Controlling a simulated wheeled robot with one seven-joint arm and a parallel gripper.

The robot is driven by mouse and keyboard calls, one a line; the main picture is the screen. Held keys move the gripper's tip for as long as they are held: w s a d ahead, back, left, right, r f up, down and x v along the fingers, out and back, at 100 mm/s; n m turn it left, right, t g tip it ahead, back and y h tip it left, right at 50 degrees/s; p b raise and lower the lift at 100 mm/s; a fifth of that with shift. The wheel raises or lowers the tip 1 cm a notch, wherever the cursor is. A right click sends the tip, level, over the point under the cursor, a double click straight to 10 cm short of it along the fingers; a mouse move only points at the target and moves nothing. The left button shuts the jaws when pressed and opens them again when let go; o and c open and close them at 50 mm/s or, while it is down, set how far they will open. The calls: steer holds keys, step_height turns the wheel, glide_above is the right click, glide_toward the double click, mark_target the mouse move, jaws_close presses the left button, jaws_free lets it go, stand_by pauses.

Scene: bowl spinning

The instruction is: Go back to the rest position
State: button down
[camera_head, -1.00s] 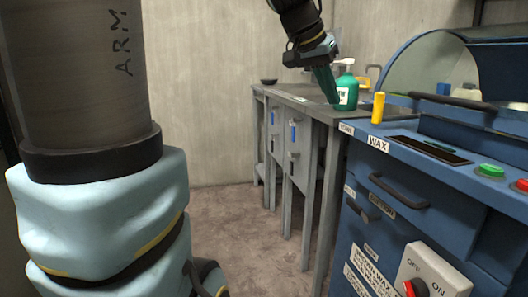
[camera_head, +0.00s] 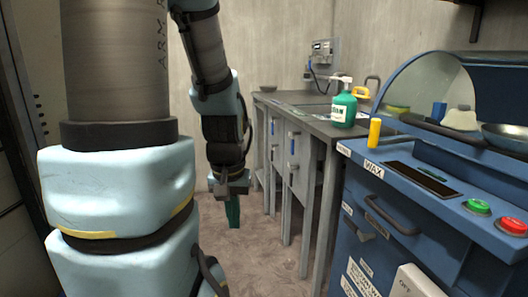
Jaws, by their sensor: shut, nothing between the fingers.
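My gripper (camera_head: 233,212) hangs in the middle left of the head view, pointing down over the floor. Its green fingers are shut with nothing between them. It is apart from the grey table and the blue machine, to the left of both. My arm comes down to it from the top of the picture, beside my own column.
To the right stands a grey table (camera_head: 309,121) with a green pump bottle (camera_head: 344,109) on it. In front is a blue machine (camera_head: 372,177) with a yellow cylinder (camera_head: 374,133), green button (camera_head: 479,206) and red button (camera_head: 512,226). The floor (camera_head: 262,255) beside the table is clear.

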step_height(320, 180, up, 18)
steer(key=p, duration=1.6)
steer(key=shift+r, duration=0.15)
stand_by(2.1)
